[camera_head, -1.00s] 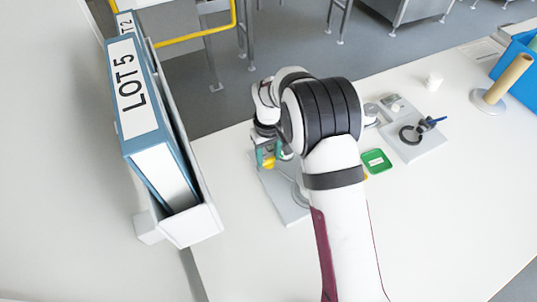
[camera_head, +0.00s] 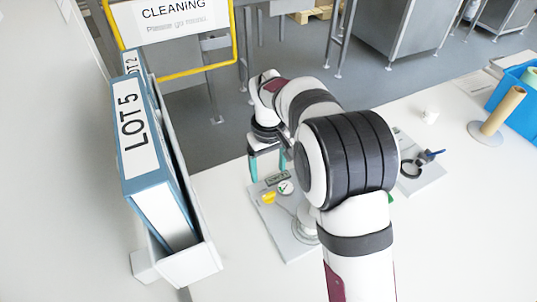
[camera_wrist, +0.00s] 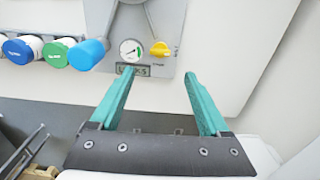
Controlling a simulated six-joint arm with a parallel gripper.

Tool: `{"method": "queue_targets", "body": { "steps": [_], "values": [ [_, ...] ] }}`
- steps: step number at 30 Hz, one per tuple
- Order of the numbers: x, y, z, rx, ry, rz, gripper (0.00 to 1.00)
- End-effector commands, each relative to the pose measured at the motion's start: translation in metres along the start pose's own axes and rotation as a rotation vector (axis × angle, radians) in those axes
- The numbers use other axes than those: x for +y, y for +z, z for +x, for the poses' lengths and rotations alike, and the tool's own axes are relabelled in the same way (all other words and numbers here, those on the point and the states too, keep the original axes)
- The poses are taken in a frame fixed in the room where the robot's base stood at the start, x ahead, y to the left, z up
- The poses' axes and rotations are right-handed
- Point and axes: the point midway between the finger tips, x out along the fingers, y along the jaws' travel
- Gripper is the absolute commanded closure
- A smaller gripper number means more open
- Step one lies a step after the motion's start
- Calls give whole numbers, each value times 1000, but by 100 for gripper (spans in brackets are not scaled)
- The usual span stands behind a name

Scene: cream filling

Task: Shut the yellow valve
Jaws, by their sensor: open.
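The yellow valve (camera_head: 268,198) is a small knob on a light grey plate (camera_head: 285,240) on the table, beside a round gauge (camera_head: 285,187). In the wrist view the yellow valve (camera_wrist: 159,49) sits right of the gauge (camera_wrist: 130,51), its handle lying roughly crosswise in the picture. My gripper (camera_head: 268,172) has teal fingers and is open and empty above the plate, apart from the valve. In the wrist view my gripper (camera_wrist: 158,73) has its fingertips spread, with the valve just beyond the gap between them.
Blue, green and light blue capped cylinders (camera_wrist: 60,52) stand left of the gauge in the wrist view. A white holder with LOT binders (camera_head: 150,150) stands at left.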

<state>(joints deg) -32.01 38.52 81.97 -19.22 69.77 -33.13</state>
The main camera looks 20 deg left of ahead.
Motion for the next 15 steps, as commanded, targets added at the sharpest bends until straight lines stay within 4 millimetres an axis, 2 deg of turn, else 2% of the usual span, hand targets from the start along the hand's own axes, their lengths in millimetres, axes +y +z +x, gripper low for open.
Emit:
{"method": "queue_targets", "body": {
  "steps": [1, 3, 6, 10, 15],
  "values": [
    [0, -1, -15, 5, 2, 0, 20],
    [0, -1, -31, 4, 1, 0, 20],
    [0, -1, -48, 3, 1, 0, 20],
    [0, 0, -57, 0, 1, 0, 20],
    [0, 0, -58, -1, 0, 0, 20]
  ]
}}
